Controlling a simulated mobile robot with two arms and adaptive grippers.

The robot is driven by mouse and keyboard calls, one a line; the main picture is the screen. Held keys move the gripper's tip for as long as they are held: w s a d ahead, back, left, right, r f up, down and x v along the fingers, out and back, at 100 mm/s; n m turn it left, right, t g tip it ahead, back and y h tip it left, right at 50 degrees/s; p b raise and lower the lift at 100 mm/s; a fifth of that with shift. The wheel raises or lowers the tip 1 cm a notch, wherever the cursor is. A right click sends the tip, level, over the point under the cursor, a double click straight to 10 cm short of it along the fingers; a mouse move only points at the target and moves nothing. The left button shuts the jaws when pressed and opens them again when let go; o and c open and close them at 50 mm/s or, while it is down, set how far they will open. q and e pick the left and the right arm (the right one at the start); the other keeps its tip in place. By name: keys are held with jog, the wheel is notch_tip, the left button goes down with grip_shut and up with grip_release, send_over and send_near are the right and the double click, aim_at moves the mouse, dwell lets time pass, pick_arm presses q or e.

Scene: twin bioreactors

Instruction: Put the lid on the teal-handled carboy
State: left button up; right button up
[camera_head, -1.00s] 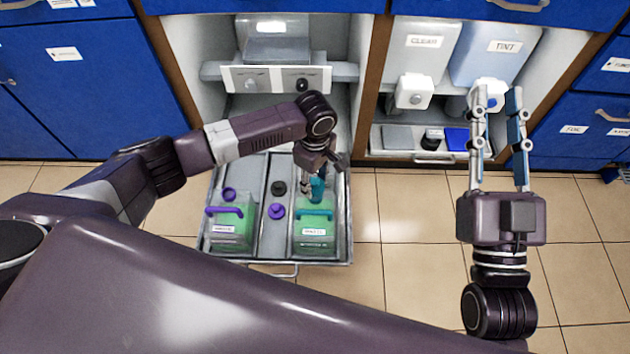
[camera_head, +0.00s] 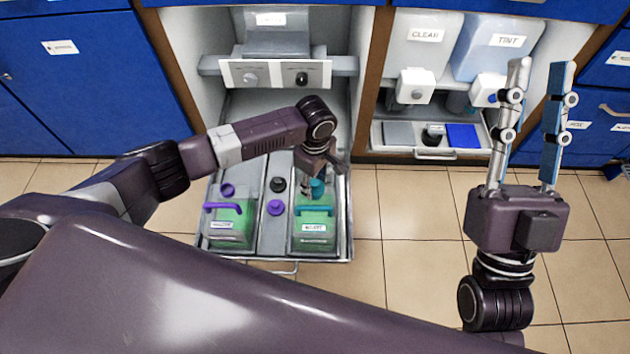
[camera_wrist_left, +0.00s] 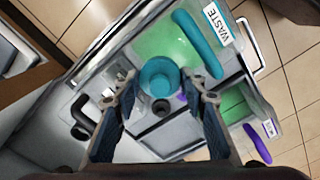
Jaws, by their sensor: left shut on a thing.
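The teal-handled carboy (camera_head: 315,230), green inside, stands in the right part of the pulled-out tray. Its teal handle also shows in the left wrist view (camera_wrist_left: 199,45), beside a WASTE label. My left gripper (camera_head: 314,190) is shut on the teal lid (camera_head: 318,187), over the carboy's far end. In the left wrist view the teal lid (camera_wrist_left: 160,77) sits between the fingertips, with the carboy's green body behind it. I cannot tell whether the lid touches the neck, which is hidden. My right gripper (camera_head: 537,85) is open and empty, away to the right.
A purple-handled carboy (camera_head: 230,235) stands in the tray's left part. A purple lid (camera_head: 275,207) and a dark round part (camera_head: 278,185) lie on the middle strip. The tray's front rim (camera_head: 275,259) faces open floor. A control panel (camera_head: 275,76) is behind; CLEAR and TINT containers stand right.

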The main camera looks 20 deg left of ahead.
dwell(0.7)
pick_arm(q)
jog(key=shift+p, duration=0.6)
pick_arm(e)
jog(key=shift+w+a+f+g+h, duration=0.15)
jog(key=shift+w+f+g+h, duration=0.2)
jog(key=shift+w+f+g, duration=0.55)
jog(key=shift+w+a+f+g+h, duration=0.1)
jog(key=shift+w+f+g+h, duration=0.4)
jog(key=shift+w+f, duration=0.7)
jog(key=shift+w+f+g, duration=0.15)
jog(key=shift+f+g, duration=0.25)
jog(key=shift+f, duration=0.25)
pick_arm(q)
jog(key=shift+f+p, duration=0.1)
jog(key=shift+p, duration=0.2)
jog(key=shift+f+p, duration=0.1)
jog(key=shift+p, duration=0.2)
pick_arm(e)
jog(key=shift+w+d+f+g+h, duration=0.15)
jog(key=shift+w+f+g, duration=0.25)
jog(key=shift+f, duration=0.45)
jog(key=shift+w+a+f+g+h, duration=0.1)
jog(key=shift+w+f+g+h, duration=0.1)
jog(key=shift+f+g, duration=0.45)
jog(key=shift+w+d+f+g+h, duration=0.1)
jog(key=shift+w+f+g, duration=0.2)
jog(key=shift+f, duration=0.7)
jog(key=shift+w+f, duration=0.1)
jog(key=shift+f, duration=0.1)
